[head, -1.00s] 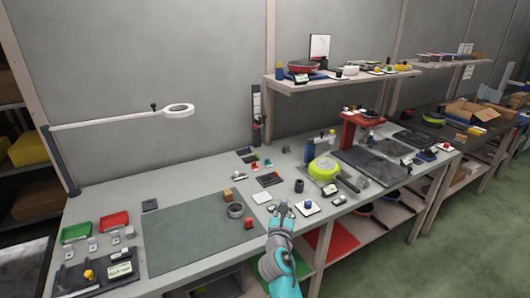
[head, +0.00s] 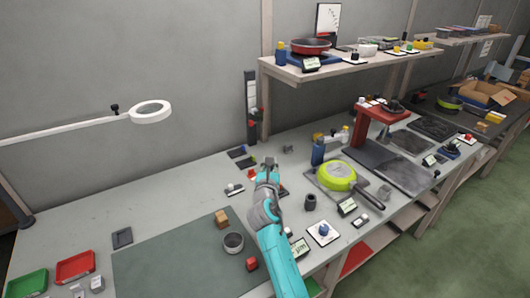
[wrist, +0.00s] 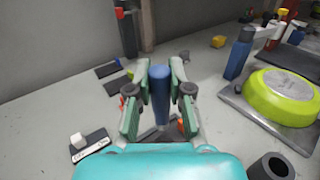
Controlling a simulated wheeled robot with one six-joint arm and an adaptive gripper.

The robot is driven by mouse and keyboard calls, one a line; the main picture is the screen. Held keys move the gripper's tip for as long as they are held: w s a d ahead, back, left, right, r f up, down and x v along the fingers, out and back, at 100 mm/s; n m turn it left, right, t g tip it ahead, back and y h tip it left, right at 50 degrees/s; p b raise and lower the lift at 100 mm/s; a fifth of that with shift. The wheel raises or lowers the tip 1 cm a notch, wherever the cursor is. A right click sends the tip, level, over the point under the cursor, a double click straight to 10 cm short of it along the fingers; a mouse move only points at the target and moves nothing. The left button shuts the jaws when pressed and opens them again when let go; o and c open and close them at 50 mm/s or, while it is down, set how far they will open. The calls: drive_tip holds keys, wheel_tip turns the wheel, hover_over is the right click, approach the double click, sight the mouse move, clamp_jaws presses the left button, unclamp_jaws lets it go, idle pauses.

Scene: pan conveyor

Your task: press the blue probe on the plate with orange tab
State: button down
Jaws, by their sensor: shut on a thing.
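My gripper (wrist: 160,70) is shut on the blue probe (wrist: 161,96), a blue rounded cylinder that stands between the fingers in the wrist view. In the head view my gripper (head: 268,164) is over the group of small dark plates, and the probe cannot be made out there. An orange tab (wrist: 181,126) shows beside the right finger, with part of a dark plate (wrist: 150,134) below the probe, mostly hidden by my gripper. A red tab (wrist: 122,102) shows behind the left finger. Whether the probe touches a plate cannot be told.
A dark plate with a white block (wrist: 78,141) lies left, and a plate with a yellow-green tab (wrist: 130,75) lies behind. A blue bottle (head: 318,149), a lime pan (head: 336,175) and a dark cup (head: 310,201) stand right. The grey mat (head: 170,262) is largely clear.

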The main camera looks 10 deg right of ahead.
drive_tip(key=shift+w+f, duration=0.25)
drive_tip(key=shift+w, duration=0.05)
drive_tip(key=shift+f, duration=2.75)
drive_tip(key=shift+f, duration=0.55)
drive_tip(key=shift+r, duration=3.55)
